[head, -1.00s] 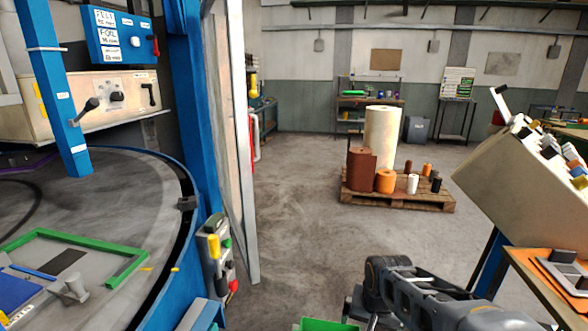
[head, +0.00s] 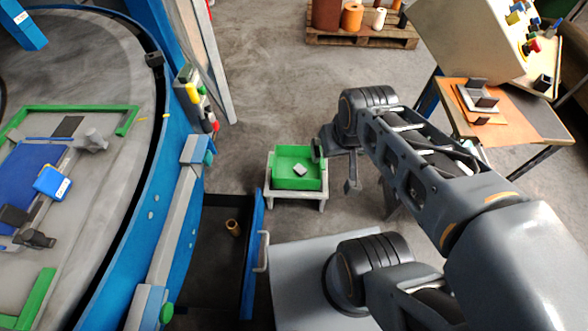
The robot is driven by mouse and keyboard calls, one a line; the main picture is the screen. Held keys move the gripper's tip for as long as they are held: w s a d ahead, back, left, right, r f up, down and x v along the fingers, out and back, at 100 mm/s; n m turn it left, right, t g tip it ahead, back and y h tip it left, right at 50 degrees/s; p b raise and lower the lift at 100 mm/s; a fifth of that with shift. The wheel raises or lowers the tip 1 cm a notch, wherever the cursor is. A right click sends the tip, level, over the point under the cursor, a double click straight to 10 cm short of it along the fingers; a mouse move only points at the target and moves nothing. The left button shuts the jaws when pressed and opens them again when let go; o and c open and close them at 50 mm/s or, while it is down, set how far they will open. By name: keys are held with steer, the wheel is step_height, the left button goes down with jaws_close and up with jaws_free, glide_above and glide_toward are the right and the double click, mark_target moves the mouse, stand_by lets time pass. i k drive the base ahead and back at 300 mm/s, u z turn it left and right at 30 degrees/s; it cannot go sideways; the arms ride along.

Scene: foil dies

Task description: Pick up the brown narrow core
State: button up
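A small brown core (head: 233,228) stands or leans in the open dark drawer (head: 222,270) at lower centre in the head view. It is small, so its exact tilt is hard to tell. My gripper (head: 335,168) is up and to the right of it, well apart, beside the green tray. Its two dark fingers look spread, with nothing visible between them.
The drawer has a blue front (head: 252,255) with a pale handle. A green tray (head: 297,182) holding a small grey block sits on a white stand. A round blue-rimmed table (head: 135,215) is at left. A pallet (head: 360,41) of rolls stands far back.

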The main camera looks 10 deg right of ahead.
mark_target(232, 224)
steer(key=k, duration=0.9)
steer(key=z, duration=0.05)
